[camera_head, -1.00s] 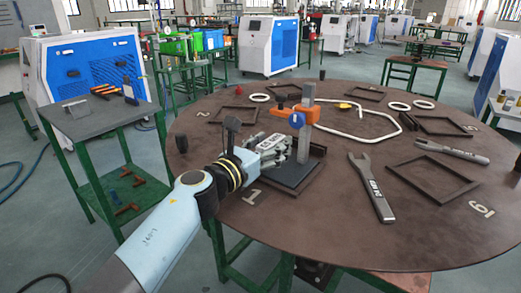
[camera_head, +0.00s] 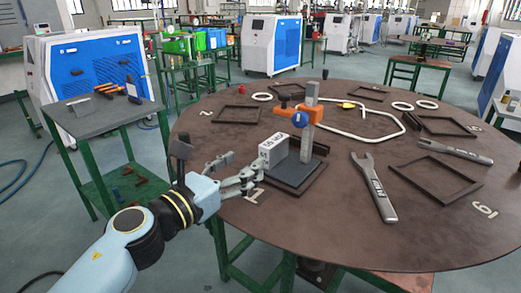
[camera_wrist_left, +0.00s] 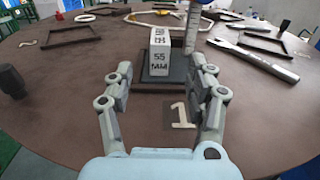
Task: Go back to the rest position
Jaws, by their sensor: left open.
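My left gripper (camera_head: 243,178) is open and empty over the front left part of the round brown table (camera_head: 330,240). A grey-white block with dark markings (camera_head: 277,151) stands upright on a dark square base (camera_head: 300,178), just beyond the fingertips. In the left wrist view the open fingers (camera_wrist_left: 166,88) spread to either side, with the block (camera_wrist_left: 160,55) ahead of them and apart from them. A grey post with an orange clamp and a blue knob (camera_head: 304,117) stands at the block's far side. My right gripper is not in view.
Two grey wrenches (camera_head: 374,188) lie on the table's right side. Several dark square frames (camera_head: 433,178), white rings and a bent white tube (camera_head: 360,135) lie around it. A green-legged side table (camera_head: 95,110) with tools stands at the left. The table front is clear.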

